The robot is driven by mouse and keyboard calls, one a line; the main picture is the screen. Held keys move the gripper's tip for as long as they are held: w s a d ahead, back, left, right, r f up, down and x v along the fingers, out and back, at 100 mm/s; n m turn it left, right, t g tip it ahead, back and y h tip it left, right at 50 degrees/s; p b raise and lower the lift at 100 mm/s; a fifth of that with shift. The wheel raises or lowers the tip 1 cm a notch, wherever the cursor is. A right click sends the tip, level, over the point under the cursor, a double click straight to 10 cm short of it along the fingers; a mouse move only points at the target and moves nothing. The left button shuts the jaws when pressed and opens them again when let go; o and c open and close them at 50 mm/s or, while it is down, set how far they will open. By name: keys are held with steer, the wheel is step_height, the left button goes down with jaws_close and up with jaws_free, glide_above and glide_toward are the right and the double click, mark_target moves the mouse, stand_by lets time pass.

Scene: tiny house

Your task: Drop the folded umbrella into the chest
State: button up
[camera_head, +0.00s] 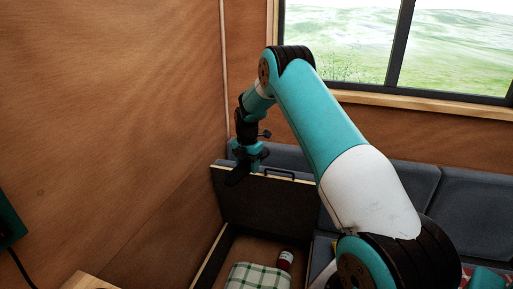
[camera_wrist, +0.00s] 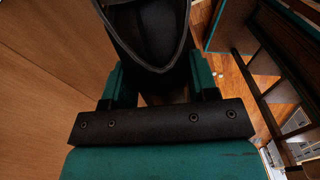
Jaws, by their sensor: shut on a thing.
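In the wrist view the umbrella (camera_wrist: 150,35) is a big black shape with a grey curved edge, between the teal fingers of my gripper (camera_wrist: 158,85). Its full length is not visible. The chest's front part is cut off by the picture's bottom edge.
Inside the chest lie a green and white checked cloth (camera_head: 257,277) and a red bottle or jar (camera_head: 285,260). A wooden wall (camera_head: 110,110) is close on the left. Grey cushions (camera_head: 480,195) line the bench at right, under a window (camera_head: 440,45).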

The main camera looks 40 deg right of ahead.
steer(key=d+n, duration=0.1)
steer(key=d+r+n, duration=0.1)
steer(key=d, duration=0.1)
steer(key=d+n+p, duration=0.1)
steer(key=d+n, duration=0.1)
steer(key=shift+w+r, duration=0.3)
steer(key=shift+r, duration=0.05)
step_height(320, 180, down, 6)
steer(key=b, duration=0.3)
steer(key=o, duration=1.2)
steer(key=shift+c, duration=0.2)
steer(key=shift+b, duration=0.3)
step_height(320, 180, up, 18)
steer(key=b, duration=0.3)
steer(key=shift+f, duration=0.25)
